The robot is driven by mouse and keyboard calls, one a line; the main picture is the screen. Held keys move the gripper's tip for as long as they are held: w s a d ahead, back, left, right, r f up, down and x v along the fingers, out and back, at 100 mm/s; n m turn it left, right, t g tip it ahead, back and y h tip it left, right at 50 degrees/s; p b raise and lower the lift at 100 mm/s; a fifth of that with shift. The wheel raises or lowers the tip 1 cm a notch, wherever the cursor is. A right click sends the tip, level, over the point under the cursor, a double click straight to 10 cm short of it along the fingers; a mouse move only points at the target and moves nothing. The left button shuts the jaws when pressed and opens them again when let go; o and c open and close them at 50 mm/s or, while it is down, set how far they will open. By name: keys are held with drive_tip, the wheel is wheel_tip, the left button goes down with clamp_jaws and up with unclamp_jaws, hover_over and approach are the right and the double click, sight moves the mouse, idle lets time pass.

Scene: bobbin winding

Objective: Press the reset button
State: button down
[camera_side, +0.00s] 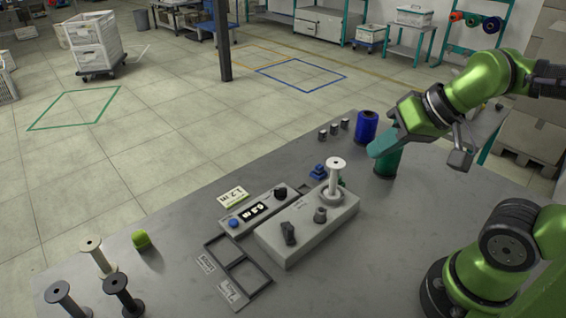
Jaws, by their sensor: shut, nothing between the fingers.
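A small counter box (262,209) lies on the grey table with a lit display. A round blue button (233,223) sits at its left end, and a black knob (280,191) at its right end. None of these is clearly labelled reset. My gripper (375,149) is at the right of the table, shut and empty, with its teal fingers pointing left. In the picture it overlaps the top of a teal spool (386,163); I cannot tell whether they touch. It is well apart from the blue button.
The winder (305,225) carries a white bobbin (336,178), with a black lever in front. A blue spool (367,126) stands behind. Empty bobbins (97,255) and a green block (141,240) are at left. A two-compartment frame (242,261) lies in front of the counter box.

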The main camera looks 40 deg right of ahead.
drive_tip(key=w+a+f+m+g+y, duration=0.1)
drive_tip(key=w+a+f+m+y, duration=0.15)
drive_tip(key=w+a, duration=0.5)
drive_tip(key=w+a+f+m+g+y, duration=0.1)
drive_tip(key=w+a+f+m+y, duration=0.2)
drive_tip(key=a, duration=0.8)
drive_tip(key=w+f+m+t+h, duration=0.3)
drive_tip(key=w+f+m+h, duration=0.2)
drive_tip(key=w+m, duration=0.6)
drive_tip(key=m, duration=0.4)
drive_tip(key=shift+d+f+t+h, duration=0.15)
drive_tip(key=shift+d+t+h, duration=0.1)
drive_tip(key=shift+t+h, duration=0.15)
drive_tip(key=shift+f, duration=0.15)
